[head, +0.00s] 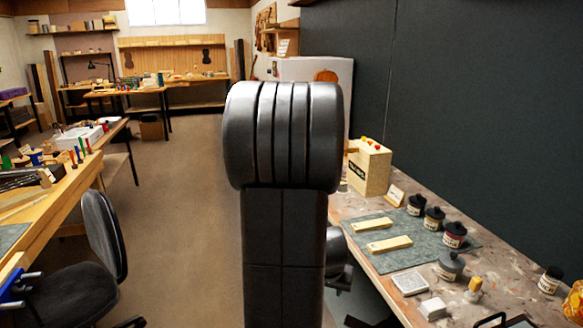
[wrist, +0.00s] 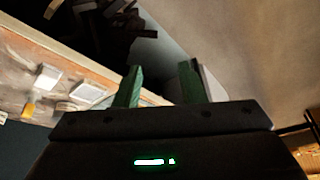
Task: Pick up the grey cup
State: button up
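I cannot make out a clear grey cup. A grey rounded vessel with a pale label (head: 448,266) stands on the right-hand bench, near dark bottles; I cannot tell whether it is a cup or a jar. My gripper (wrist: 160,86) shows in the wrist view with two green fingers spread apart and nothing between them. It is beside the bench edge, over a dark gap and floor. In the head view my own arm stands in the middle and hides the gripper.
The right-hand bench (head: 372,262) holds a green mat (head: 392,230) with two wooden blocks, several dark bottles (head: 434,218), a white block (head: 433,308) and a wooden box (head: 370,170). An office chair (head: 85,270) stands at left. The floor (head: 185,190) between benches is clear.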

aim_at(344, 185)
jog(key=i, duration=0.85)
jog(key=i+j+z, duration=0.1)
jog(key=i, duration=0.8)
jog(key=i+z, duration=0.25)
jog(key=i, duration=0.15)
jog(key=i+j+z, duration=0.5)
jog(key=i, duration=0.2)
